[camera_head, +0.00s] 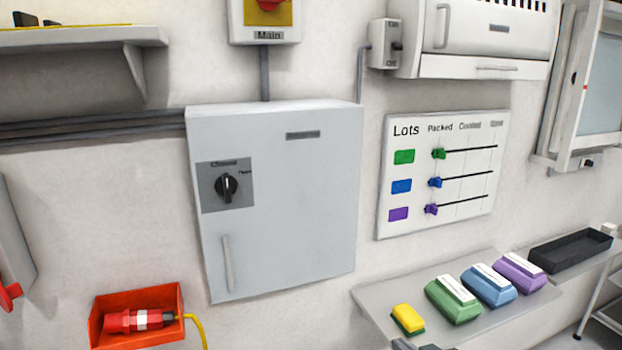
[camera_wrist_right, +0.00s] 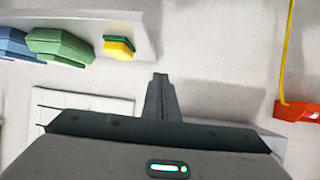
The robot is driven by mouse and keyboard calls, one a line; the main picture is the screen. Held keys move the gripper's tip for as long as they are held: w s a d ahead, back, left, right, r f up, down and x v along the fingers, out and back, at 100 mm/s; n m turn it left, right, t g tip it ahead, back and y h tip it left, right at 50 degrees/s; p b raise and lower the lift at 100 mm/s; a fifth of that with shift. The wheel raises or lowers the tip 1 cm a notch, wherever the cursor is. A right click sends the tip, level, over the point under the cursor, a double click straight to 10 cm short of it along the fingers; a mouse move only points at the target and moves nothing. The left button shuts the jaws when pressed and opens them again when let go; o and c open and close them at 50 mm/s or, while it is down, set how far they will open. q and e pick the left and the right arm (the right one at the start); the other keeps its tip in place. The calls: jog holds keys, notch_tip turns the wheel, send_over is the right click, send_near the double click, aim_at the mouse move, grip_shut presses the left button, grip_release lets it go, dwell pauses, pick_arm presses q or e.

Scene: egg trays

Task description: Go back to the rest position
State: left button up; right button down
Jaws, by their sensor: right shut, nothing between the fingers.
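My right gripper (camera_wrist_right: 160,82) shows in the wrist view with its dark fingers together and nothing between them. It points at the pale wall, between the shelf edge and the red box. In the head view only a small dark part of my right gripper (camera_head: 418,346) shows at the bottom edge, in front of the grey shelf near the yellow sponge. My left gripper is not in view.
The grey shelf (camera_head: 380,298) holds a yellow-green sponge (camera_head: 408,318) and green (camera_head: 453,302), blue (camera_head: 490,288) and purple (camera_head: 520,273) packs. A black tray (camera_head: 570,250) sits right. A grey cabinet (camera_head: 290,200), lots board (camera_head: 440,220) and red box (camera_head: 135,318) line the wall.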

jog(key=s+f+g+h, duration=0.1)
jog(key=s+f+g, duration=0.3)
jog(key=s+f, duration=1.1)
jog(key=s+d+f+g+h, duration=0.1)
jog(key=s+f+g, duration=0.1)
jog(key=s, duration=0.9)
jog(key=s+d+f+g+h, duration=0.1)
jog(key=s+d+f+g, duration=0.15)
jog(key=s, duration=0.95)
notch_tip(320, 180, down, 30)
jog(key=s+a+g, duration=0.1)
jog(key=g, duration=0.1)
jog(key=s+d+f+b, duration=0.1)
jog(key=s+d+f, duration=0.2)
jog(key=s+f, duration=1.4)
jog(key=shift+s+f+g, duration=0.15)
jog(key=shift+s+g, duration=0.15)
jog(key=shift+g, duration=0.05)
jog(key=shift+d, duration=0.1)
